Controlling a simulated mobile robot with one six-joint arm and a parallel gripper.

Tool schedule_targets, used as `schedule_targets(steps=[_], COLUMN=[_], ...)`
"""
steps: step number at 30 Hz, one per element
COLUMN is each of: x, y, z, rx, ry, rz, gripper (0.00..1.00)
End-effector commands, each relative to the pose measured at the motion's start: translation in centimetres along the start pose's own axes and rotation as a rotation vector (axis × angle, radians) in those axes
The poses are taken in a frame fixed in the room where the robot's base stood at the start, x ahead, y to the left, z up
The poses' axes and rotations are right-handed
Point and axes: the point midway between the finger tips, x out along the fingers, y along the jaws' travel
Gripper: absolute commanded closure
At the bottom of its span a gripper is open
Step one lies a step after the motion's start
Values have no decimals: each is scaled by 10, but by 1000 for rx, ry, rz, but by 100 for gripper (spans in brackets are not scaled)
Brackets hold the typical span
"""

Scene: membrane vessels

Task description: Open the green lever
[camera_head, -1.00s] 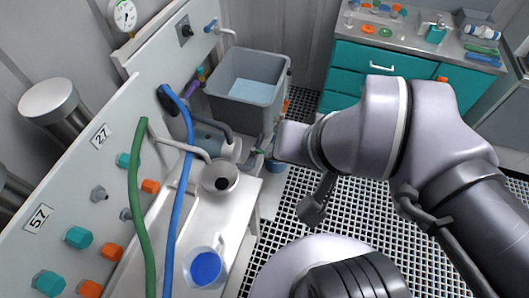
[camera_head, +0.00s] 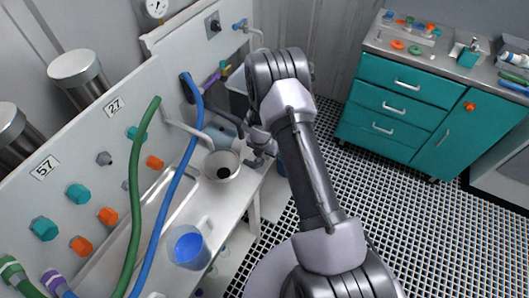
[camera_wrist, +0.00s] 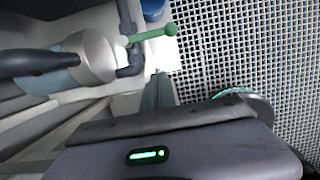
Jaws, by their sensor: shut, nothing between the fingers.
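The green lever (camera_wrist: 153,33) shows in the wrist view as a thin bar with a round knob at its right end. Its left end meets a dark grey pipe fitting (camera_wrist: 128,40). In the head view I cannot make out the lever; my arm and gripper cover that spot. My gripper (camera_wrist: 160,80) is shut and empty, its fingertips below the lever in the wrist view and apart from it. In the head view my gripper (camera_head: 260,148) is at the bench's right edge, beside the grey pump.
A grey cylindrical pump (camera_wrist: 92,56) sits left of the fitting. Green (camera_head: 136,200) and blue (camera_head: 174,200) hoses hang at left. The grid floor at right is clear.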

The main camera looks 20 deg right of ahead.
Motion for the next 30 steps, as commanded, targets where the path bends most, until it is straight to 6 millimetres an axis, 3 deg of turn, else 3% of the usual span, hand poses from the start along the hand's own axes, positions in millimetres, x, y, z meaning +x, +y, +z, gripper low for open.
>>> schedule_targets(steps=[3, 11, 13, 18, 30], x=[32, 87, 86, 89, 88], y=[-1, -1, -1, -1, -1], z=[-2, -2, 14, 33, 38], rx=[2, 6, 9, 7, 7], ry=[2, 2, -2, -1, 1], rz=[-2, -2, -1, -1, -2], gripper=[100, 100, 100, 100, 100])
